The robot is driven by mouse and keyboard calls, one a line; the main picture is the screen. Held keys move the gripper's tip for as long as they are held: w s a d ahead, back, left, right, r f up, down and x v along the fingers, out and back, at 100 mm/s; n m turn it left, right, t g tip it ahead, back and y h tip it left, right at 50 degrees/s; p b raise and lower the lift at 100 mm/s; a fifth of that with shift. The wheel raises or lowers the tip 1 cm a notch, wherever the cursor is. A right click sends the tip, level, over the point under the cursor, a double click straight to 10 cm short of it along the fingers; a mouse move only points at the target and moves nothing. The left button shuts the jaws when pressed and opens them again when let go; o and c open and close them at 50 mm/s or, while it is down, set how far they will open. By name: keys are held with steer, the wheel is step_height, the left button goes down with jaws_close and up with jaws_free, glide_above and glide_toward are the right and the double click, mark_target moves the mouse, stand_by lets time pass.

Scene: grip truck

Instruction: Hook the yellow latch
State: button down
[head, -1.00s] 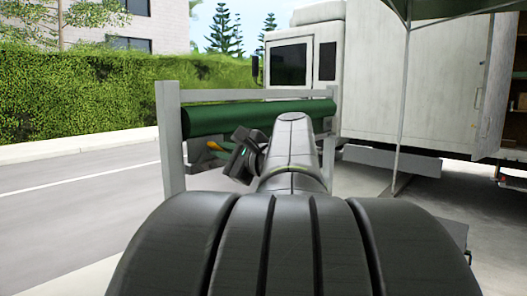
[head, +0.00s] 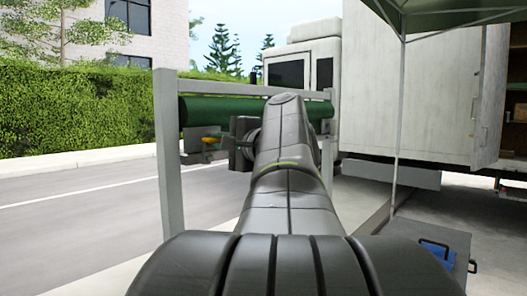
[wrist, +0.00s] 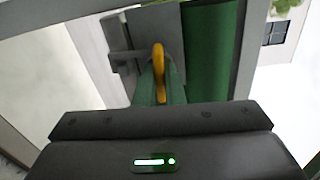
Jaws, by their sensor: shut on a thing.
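The yellow latch (head: 209,140) is a small curved piece just below the green roll (head: 210,110), beside a grey plate. In the wrist view the latch (wrist: 158,62) stands upright in front of the grey plate (wrist: 155,28), with green strips beside its lower part. My gripper (head: 236,145) is right of the latch in the head view, below the roll.
A grey metal frame (head: 168,170) surrounds the roll. A white truck (head: 420,90) stands at the right, with a canopy pole (head: 398,120) before it. A grey box with a blue item (head: 437,253) is at lower right. The road at left is clear.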

steer(key=shift+n+b, duration=0.35)
steer(key=shift+n, duration=0.15)
steer(key=c, duration=1.5)
jaws_free()
steer(key=v, duration=1.3)
steer(key=shift+s+d+b, duration=0.25)
steer(key=shift+d+b, duration=0.05)
steer(key=shift+b, duration=0.1)
steer(key=shift+a, duration=0.1)
steer(key=shift+p+x, duration=0.4)
steer(key=shift+x, duration=6.35)
